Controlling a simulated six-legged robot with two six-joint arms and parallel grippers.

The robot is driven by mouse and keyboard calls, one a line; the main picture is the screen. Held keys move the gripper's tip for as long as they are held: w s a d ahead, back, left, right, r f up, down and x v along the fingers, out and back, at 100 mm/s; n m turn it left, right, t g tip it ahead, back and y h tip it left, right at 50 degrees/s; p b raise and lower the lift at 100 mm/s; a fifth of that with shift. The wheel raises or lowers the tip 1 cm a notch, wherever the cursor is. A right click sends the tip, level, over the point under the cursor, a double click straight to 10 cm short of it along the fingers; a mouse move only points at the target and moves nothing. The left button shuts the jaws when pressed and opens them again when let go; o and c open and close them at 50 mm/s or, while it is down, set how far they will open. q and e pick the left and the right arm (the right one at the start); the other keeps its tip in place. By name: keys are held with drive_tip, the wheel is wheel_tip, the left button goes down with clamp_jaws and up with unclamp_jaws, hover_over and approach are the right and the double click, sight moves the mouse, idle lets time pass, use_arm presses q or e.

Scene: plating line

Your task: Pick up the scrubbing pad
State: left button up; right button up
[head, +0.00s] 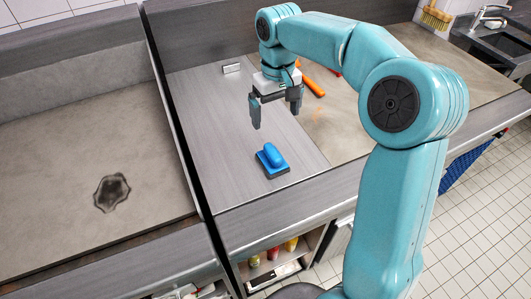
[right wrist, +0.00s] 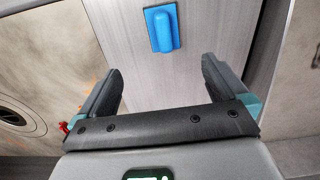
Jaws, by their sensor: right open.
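The scrubbing pad (head: 271,161) has a blue handle on a dark flat base. It lies on the grey counter near its front edge in the head view. It also shows at the top middle of the right wrist view (right wrist: 163,28), beyond the fingertips and clear of both fingers. My right gripper (head: 275,119) is open and empty, held above the counter behind the pad. In the right wrist view its two dark fingers (right wrist: 163,82) stand wide apart with bare counter between them. My left gripper is in neither view.
A stained dark patch (head: 112,193) marks the left counter, across a dark gap. An orange-handled tool (head: 312,86) lies behind my right gripper. A small metal block (head: 231,68) stands at the back. A shelf below holds bottles (head: 273,254). Counter around the pad is clear.

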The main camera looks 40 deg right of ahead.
sight(273, 151)
drive_tip(key=f, duration=1)
drive_tip(key=shift+s+a, duration=0.1)
drive_tip(key=shift+s, duration=0.25)
drive_tip(key=shift+w+a+f, duration=0.15)
drive_tip(key=shift+a+f, duration=0.05)
drive_tip(key=shift+f, duration=0.45)
wheel_tip(273, 151, down, 4)
drive_tip(key=shift+a+r+p, duration=0.1)
drive_tip(key=shift+p, duration=0.35)
drive_tip(key=shift+w+f, duration=0.15)
drive_tip(key=shift+f, duration=0.35)
drive_tip(key=c, duration=1.2)
drive_tip(key=shift+r, duration=0.1)
wheel_tip(273, 151, up, 20)
